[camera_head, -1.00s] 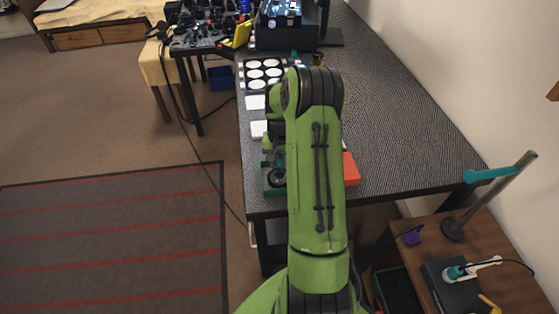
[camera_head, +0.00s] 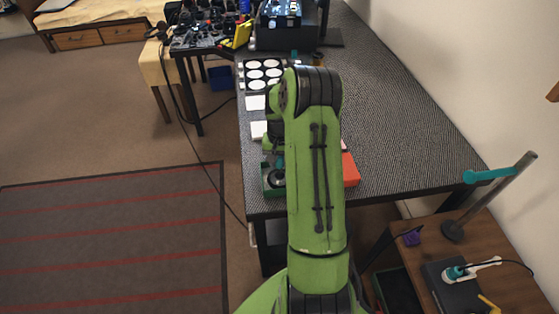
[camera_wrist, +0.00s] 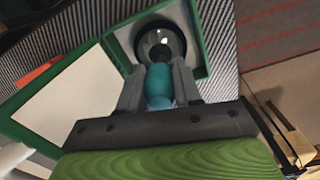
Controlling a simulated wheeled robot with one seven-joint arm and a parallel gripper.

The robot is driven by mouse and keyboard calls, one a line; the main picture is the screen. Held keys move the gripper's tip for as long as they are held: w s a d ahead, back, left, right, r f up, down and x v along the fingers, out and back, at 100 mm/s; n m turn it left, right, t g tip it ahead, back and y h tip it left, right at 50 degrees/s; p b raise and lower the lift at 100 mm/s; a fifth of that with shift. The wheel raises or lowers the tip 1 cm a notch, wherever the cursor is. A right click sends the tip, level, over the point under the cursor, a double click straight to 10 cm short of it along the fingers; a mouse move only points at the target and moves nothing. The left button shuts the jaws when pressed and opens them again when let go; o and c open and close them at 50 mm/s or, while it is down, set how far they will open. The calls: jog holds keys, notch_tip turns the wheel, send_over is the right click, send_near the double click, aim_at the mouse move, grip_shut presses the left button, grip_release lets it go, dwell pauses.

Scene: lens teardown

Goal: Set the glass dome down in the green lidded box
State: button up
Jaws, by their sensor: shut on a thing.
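The glass dome (camera_wrist: 160,42) is a dark, clear round piece with a teal knob (camera_wrist: 157,82) on the side toward my gripper. My gripper (camera_wrist: 159,70) is shut on the knob, one grey finger on each side. In the wrist view the dome is within the outline of the green box (camera_wrist: 203,38), over its pale floor. I cannot tell whether the dome touches the floor. A pale green-framed panel (camera_wrist: 70,98), which looks like the open lid, lies beside it. In the head view the green box (camera_head: 266,190) is at the table's near left corner, partly hidden by my arm.
An orange-red block (camera_head: 350,170) lies right of my arm on the patterned table (camera_head: 400,130). White pads (camera_head: 256,102) and a tray of white discs (camera_head: 250,74) lie farther back. The table's right side is clear. A side desk with a lamp-like stand (camera_head: 490,205) is at the right.

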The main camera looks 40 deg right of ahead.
jog(key=shift+r+p, duration=3.35)
jog(key=shift+r, duration=1.65)
jog(key=shift+f, duration=0.1)
jog(key=w+a+f+n, duration=0.1)
jog(key=a+f+n, duration=0.1)
jog(key=a, duration=0.3)
jog(key=w+a+f+n, duration=0.2)
jog(key=a, duration=0.4)
jog(key=shift+w+a, duration=0.25)
jog(key=shift+a, duration=0.05)
jog(key=a+f+n, duration=0.1)
jog(key=a, duration=0.3)
jog(key=s+a+f+n, duration=0.1)
jog(key=a+f+n, duration=0.1)
jog(key=a, duration=0.3)
jog(key=a+f+n, duration=0.1)
jog(key=a+n, duration=0.1)
jog(key=a, duration=0.3)
jog(key=shift+s+a+f, duration=0.1)
jog(key=shift+s+f, duration=0.05)
jog(key=shift+f, duration=0.1)
